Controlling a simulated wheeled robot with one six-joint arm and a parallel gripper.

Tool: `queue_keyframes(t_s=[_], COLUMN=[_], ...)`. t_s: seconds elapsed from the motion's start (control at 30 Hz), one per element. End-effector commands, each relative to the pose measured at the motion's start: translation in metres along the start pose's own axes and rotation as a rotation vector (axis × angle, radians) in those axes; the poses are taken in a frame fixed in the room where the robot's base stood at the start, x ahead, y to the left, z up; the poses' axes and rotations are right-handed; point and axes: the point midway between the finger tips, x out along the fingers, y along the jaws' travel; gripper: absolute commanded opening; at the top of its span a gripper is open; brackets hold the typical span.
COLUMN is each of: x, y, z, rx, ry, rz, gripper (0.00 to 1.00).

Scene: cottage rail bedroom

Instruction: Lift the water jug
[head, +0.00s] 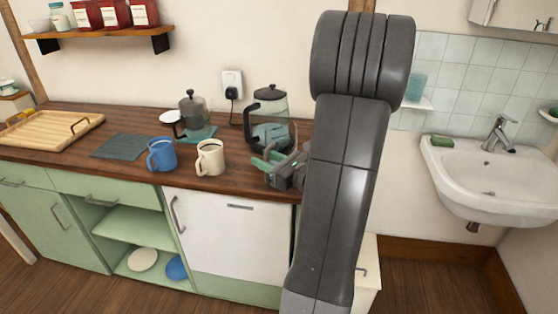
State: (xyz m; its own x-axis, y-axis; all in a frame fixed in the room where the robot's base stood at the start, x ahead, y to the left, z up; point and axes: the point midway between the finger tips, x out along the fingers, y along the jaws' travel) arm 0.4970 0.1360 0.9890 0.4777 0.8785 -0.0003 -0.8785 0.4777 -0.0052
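The water jug (267,104) is a clear vessel with a black lid and a black handle on its left side. Its lower part looks teal. It stands upright near the back of the wooden counter, by the wall. My gripper (267,158), with greenish fingers, is low over the counter in front of the jug, pointing left. Its fingers appear apart with nothing between them. It overlaps the jug's lower edge in the picture, and I cannot tell whether it touches. My arm hides the counter's right end.
A blue mug (161,155) and a cream mug (210,158) stand left of my gripper. A wooden tray (50,130) lies far left. A shelf (95,36) hangs above; a sink (490,172) is right.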

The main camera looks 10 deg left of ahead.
Motion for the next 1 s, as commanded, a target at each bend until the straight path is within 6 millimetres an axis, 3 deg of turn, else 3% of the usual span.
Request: queue_keyframes(t_s=[0.1, 0.27, 0.3, 1.0], x=[-0.0003, -0.0004, -0.0005, -0.0006], y=[-0.0001, -0.0001, -0.0001, -0.0002], z=[-0.0001, -0.0001, 0.0, 0.0], rx=[0.0, 0.0, 0.0, 0.0], ry=[0.0, 0.0, 0.0, 0.0], rz=[0.0, 0.0, 0.0, 0.0], gripper=[0.34, 0.02, 0.0, 0.0])
